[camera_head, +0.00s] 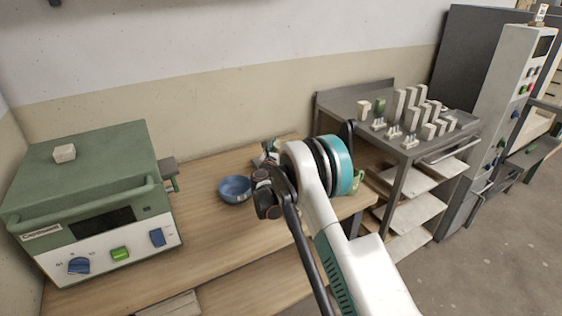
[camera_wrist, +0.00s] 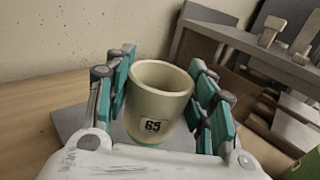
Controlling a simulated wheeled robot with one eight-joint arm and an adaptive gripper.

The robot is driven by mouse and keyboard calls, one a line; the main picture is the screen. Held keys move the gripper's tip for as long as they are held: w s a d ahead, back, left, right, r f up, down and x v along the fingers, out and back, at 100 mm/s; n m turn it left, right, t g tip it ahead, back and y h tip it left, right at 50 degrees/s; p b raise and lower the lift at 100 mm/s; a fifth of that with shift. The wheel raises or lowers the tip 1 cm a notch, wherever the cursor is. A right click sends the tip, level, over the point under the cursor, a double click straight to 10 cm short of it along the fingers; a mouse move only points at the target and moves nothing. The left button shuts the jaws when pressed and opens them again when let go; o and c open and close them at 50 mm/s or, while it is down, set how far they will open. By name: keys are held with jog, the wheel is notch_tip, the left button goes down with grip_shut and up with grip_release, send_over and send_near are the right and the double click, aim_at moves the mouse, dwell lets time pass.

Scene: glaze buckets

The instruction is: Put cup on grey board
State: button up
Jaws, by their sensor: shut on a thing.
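In the wrist view, the cup (camera_wrist: 158,95) is pale beige with a dark "65" label on its side. It stands about upright, with its open rim up, between the teal and grey fingers of my gripper (camera_wrist: 161,88), which is shut on it. The grey board (camera_wrist: 72,120) shows on the wooden table around and below the cup. I cannot tell whether the cup's base touches the board. In the head view, my arm hides the cup and most of my gripper.
A blue bowl (camera_head: 235,189) stands on the wooden table (camera_head: 190,240) left of my arm. A green kiln box (camera_head: 90,190) fills the left end. A green vessel (camera_head: 357,182) is just right of my arm. A metal rack (camera_head: 350,100) carries several pale blocks.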

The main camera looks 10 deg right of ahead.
jog(key=shift+f+b, duration=0.8)
jog(key=shift+f, duration=1.5)
jog(key=shift+f, duration=0.2)
jog(key=o, duration=1.2)
jog(key=shift+r, duration=0.15)
